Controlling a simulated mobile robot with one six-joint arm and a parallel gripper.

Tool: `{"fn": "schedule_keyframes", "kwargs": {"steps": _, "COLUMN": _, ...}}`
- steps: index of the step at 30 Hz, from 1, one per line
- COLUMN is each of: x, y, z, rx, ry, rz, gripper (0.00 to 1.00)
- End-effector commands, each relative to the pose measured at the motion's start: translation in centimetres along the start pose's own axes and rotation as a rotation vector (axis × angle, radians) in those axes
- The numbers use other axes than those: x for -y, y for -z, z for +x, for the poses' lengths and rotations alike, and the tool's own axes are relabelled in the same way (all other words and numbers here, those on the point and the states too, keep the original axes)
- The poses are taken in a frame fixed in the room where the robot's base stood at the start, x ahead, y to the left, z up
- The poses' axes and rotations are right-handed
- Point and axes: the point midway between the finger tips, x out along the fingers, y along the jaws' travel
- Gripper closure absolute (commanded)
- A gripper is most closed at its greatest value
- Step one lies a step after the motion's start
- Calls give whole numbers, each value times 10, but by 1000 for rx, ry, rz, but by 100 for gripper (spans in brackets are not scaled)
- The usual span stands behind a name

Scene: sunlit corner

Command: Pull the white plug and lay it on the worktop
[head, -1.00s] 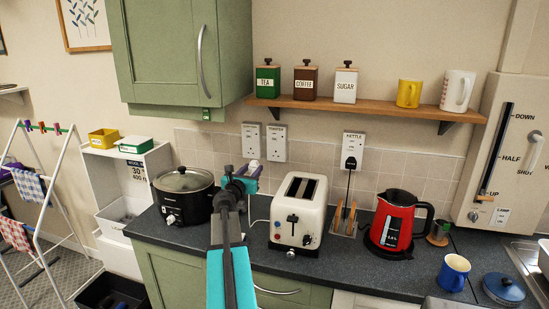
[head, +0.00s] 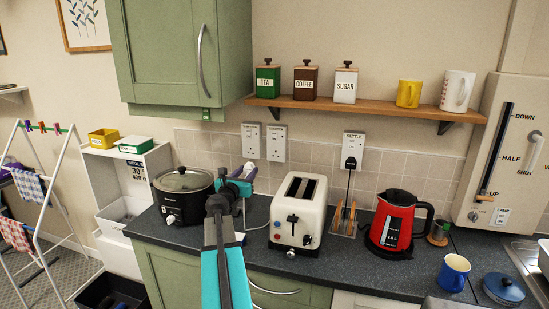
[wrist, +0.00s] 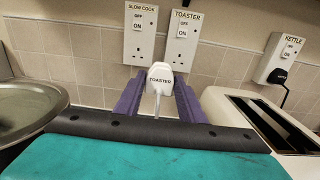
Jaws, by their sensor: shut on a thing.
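The white plug (wrist: 160,76) is labelled TOASTER and sits between the two purple fingers of my gripper (wrist: 158,92) in the wrist view. My gripper (head: 241,180) is shut on it. In the head view the plug (head: 249,170) is held above the worktop (head: 257,208), between the slow cooker and the toaster, below the sockets and apart from them. Its white cord hangs down from it. The toaster socket (wrist: 185,41) and the slow cook socket (wrist: 140,35) are on the wall behind, with no plug seen in either.
The black slow cooker (head: 184,205) stands left of my gripper and the cream toaster (head: 298,211) right of it. A red kettle (head: 392,219) is farther right, its black plug (head: 351,162) at the wall. A narrow strip of worktop is clear before the toaster.

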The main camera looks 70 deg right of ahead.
Motion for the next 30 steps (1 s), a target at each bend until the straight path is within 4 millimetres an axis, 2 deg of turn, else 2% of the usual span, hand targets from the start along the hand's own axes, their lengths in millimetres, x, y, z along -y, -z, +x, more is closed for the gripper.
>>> {"fn": "schedule_keyframes", "kwargs": {"steps": 8, "x": 0, "y": 5, "z": 0, "rx": -14, "ry": 0, "rz": -1, "gripper": 100}}
{"fn": "schedule_keyframes", "kwargs": {"steps": 30, "x": 0, "y": 44, "z": 0, "rx": -96, "ry": 0, "rz": 0, "gripper": 100}}
